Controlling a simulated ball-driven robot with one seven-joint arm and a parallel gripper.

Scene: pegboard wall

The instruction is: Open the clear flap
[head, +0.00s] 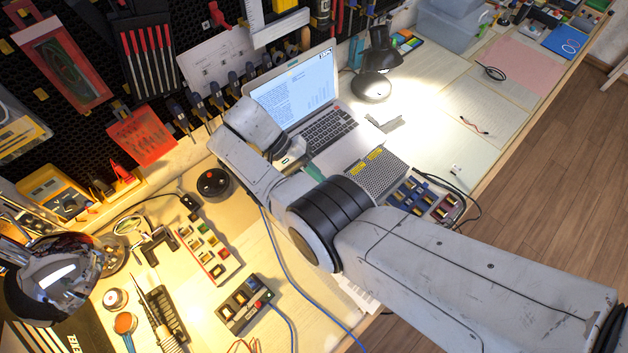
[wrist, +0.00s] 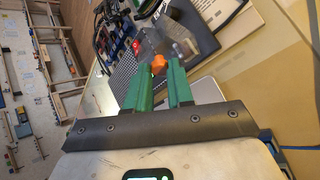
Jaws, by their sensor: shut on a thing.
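In the wrist view, my gripper (wrist: 160,76) has two green fingers, with an orange piece (wrist: 158,62) between their tips. The fingers are shut on this small orange piece. Just beyond it, a pale, see-through, blurred panel (wrist: 182,38) stands over a dark grey plate, and looks like the clear flap. I cannot tell how far it is open or whether the orange piece is joined to it. In the head view, my arm covers much of the middle of the bench, and the fingertips do not show clearly.
An open laptop (head: 298,95) stands behind my arm, with a black desk lamp (head: 378,65) to its right. A perforated grey plate (head: 376,175) and a blue parts tray (head: 422,197) lie close to my arm. A blue cable (head: 282,268) crosses the front. Papers cover the right side.

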